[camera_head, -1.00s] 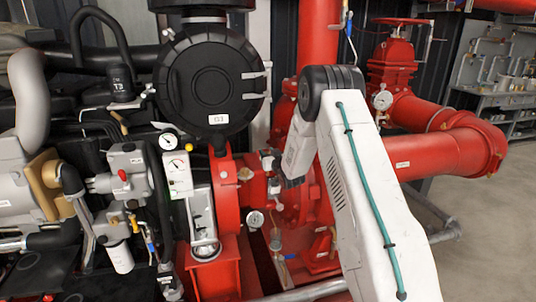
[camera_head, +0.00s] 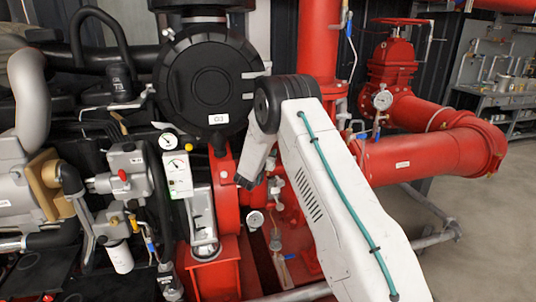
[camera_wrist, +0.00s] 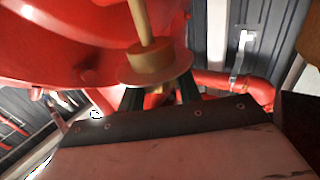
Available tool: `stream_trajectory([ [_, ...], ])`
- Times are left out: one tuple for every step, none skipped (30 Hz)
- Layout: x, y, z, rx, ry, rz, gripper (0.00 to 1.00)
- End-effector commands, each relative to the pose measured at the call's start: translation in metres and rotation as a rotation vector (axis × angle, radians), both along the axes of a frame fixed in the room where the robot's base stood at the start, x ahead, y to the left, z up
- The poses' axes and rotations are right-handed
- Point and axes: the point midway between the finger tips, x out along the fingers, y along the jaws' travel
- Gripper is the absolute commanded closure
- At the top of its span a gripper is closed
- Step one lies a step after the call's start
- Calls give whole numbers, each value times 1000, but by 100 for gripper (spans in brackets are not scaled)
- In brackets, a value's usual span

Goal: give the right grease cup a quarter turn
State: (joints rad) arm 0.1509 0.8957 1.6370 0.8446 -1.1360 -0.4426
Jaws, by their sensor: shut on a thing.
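In the wrist view a brass-coloured fitting with a round flange and a thin stem (camera_wrist: 152,65) stands against the red pump casing (camera_wrist: 60,45). It appears to be the right grease cup. My gripper (camera_wrist: 160,94) has its two dark fingers just under the flange, one on each side, closed on the fitting's lower part. The fingers and flange hide most of the gripped part. In the head view my gripper (camera_head: 244,182) is a small dark tip beside the red pump housing (camera_head: 226,190), and the cup cannot be made out there.
A white gauge panel (camera_head: 178,175) and a small dial gauge (camera_head: 255,220) are close to my wrist. A big black round cover (camera_head: 213,85) is above. Red pipework (camera_head: 430,150) fills the right side. Open floor (camera_head: 490,235) shows at the lower right.

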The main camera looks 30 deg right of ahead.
Motion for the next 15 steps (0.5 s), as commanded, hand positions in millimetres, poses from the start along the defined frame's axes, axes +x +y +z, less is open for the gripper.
stream_trajectory([
  [1,1,1,-1,-2,-16,89],
  [1,1,1,-1,-2,-25,89],
  [1,1,0,0,-2,-37,89],
  [1,1,0,0,-1,-45,89],
  [1,1,1,-1,-2,-51,89],
  [1,0,1,-1,-2,-59,89],
  [1,0,1,-1,-2,-64,89],
  [1,0,1,-1,-2,-67,89],
  [1,0,1,-1,-2,-71,89],
  [1,0,1,-1,-2,-73,89],
  [1,0,1,-2,-3,-74,89],
  [1,0,1,-2,-3,-76,89],
  [1,0,1,-2,-3,-76,89],
  [1,0,1,-2,-3,-77,89],
  [0,0,1,-2,-3,-77,89],
])
